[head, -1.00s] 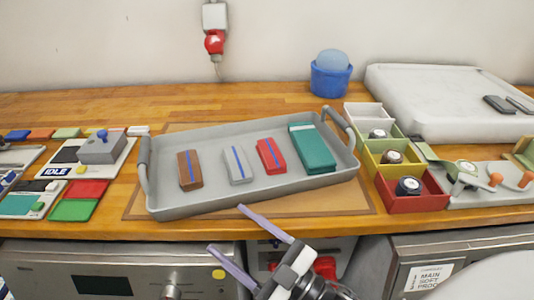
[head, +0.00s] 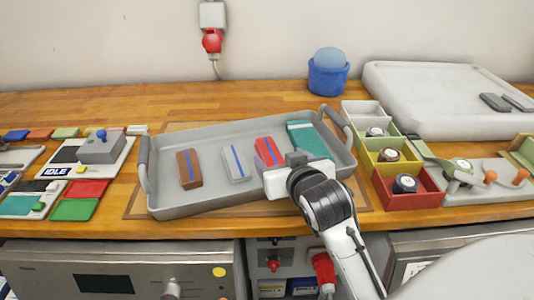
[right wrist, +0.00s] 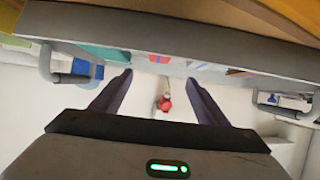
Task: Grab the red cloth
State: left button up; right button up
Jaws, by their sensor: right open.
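The red cloth (head: 266,148), folded with a blue stripe, lies in the grey tray (head: 150,200) between a grey-white cloth (head: 237,163) and a green cloth (head: 308,138). My right gripper (head: 276,160) is open and empty over the tray's front right part, just on the near side of the red cloth and partly covering it. In the right wrist view the open fingers (right wrist: 159,78) point toward the tray, with the red cloth (right wrist: 158,58) small and roughly between the fingertips. Whether a finger touches it I cannot tell. My left gripper is not in view.
A brown cloth (head: 189,168) lies at the tray's left. Coloured bins (head: 425,200) stand close to the tray's right side. A blue tub (head: 328,78) is behind. A panel with a lever box (head: 101,148) lies to the left. The tray's raised rim surrounds the cloths.

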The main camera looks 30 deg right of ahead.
aim_at(269, 153)
jog(key=shift+d+f, duration=0.15)
jog(key=x, duration=0.4)
jog(key=shift+s+f, duration=0.1)
jog(key=shift+a+f+x, duration=0.15)
jog(key=shift+f+x, duration=0.05)
jog(key=shift+x, duration=1.3)
jog(key=shift+a+f+x, duration=0.15)
jog(key=shift+x, duration=1.4)
jog(key=shift+s, duration=0.1)
jog(key=c, duration=1.2)
jog(key=shift+o, duration=0.2)
